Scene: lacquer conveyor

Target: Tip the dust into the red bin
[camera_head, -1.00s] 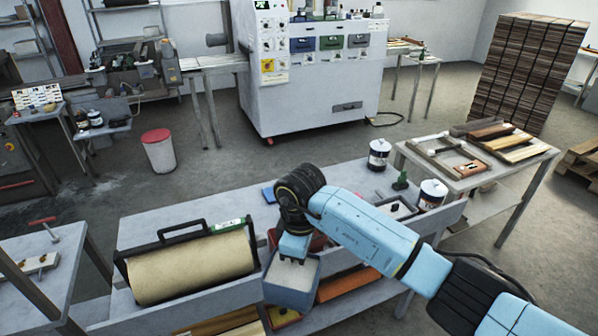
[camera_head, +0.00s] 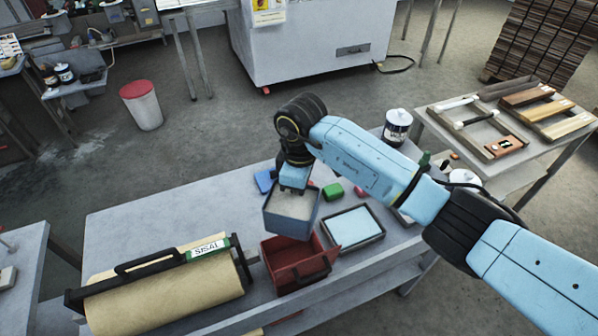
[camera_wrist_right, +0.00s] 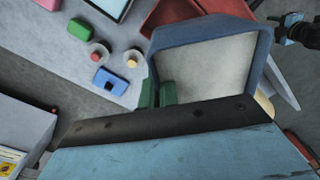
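A blue-grey open box (camera_head: 291,218) holds pale dust (camera_head: 294,203). My right gripper (camera_head: 294,182) grips its far side above the bench; the fingertips are mostly hidden. In the right wrist view the box's blue rim (camera_wrist_right: 207,24) frames the dust (camera_wrist_right: 210,70), and the box looks roughly level. An open red bin (camera_head: 298,266) with a dark handle stands on the bench, just nearer the front edge than the box in the head view. The red bin also shows beyond the box in the wrist view (camera_wrist_right: 170,14). My left gripper is out of view.
A large tan roller (camera_head: 170,296) in a black frame lies left of the red bin. A pale-blue tray (camera_head: 352,227), green block (camera_head: 332,191) and blue block (camera_head: 264,181) lie nearby. A red-lidded white bin (camera_head: 142,106) stands on the floor. The bench's back left is clear.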

